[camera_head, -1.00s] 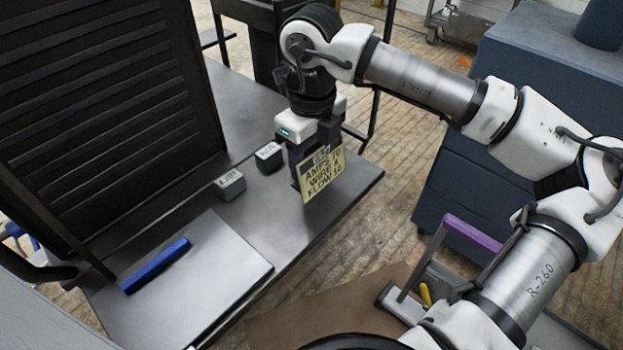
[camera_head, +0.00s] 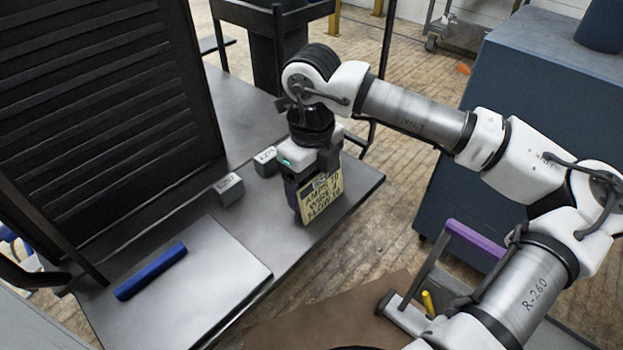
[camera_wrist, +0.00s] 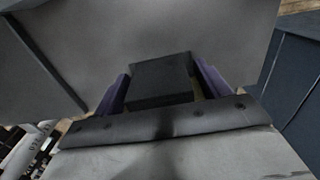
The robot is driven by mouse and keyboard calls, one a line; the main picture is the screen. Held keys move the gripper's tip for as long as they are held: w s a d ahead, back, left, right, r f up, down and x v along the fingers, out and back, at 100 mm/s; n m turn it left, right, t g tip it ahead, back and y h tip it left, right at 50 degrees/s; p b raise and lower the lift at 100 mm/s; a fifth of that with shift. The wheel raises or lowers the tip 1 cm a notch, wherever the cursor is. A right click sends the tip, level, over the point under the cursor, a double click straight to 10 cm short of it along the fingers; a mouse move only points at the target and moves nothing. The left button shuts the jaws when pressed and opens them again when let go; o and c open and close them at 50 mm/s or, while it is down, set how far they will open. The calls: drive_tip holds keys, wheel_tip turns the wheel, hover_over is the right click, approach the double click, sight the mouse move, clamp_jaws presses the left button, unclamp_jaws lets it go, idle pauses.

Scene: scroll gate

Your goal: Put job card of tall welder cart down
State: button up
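The job card (camera_head: 321,199) is a yellow card with black lettering, including lines for amps, wire and flow. It faces the head camera just above or at the grey metal bench top (camera_head: 265,225); I cannot tell whether its base touches. My gripper (camera_head: 307,188) points down at the card from above, its purple-lined fingers on either side of it. In the wrist view, a dark block (camera_wrist: 162,80), apparently the card's holder, sits between the two purple fingers over the grey surface. The fingers look closed on it. The card's back is hidden.
Two small grey labelled blocks (camera_head: 229,189) (camera_head: 265,161) stand left of my gripper. A light plate with a blue bar (camera_head: 150,271) lies at the front left. A black slatted panel (camera_head: 100,110) rises behind. A blue cabinet (camera_head: 475,150) stands right. Bench top between plate and gripper is clear.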

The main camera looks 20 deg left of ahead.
wheel_tip(320, 180, up, 12)
drive_tip(key=p, duration=0.3)
drive_tip(key=shift+r, duration=0.15)
idle(0.4)
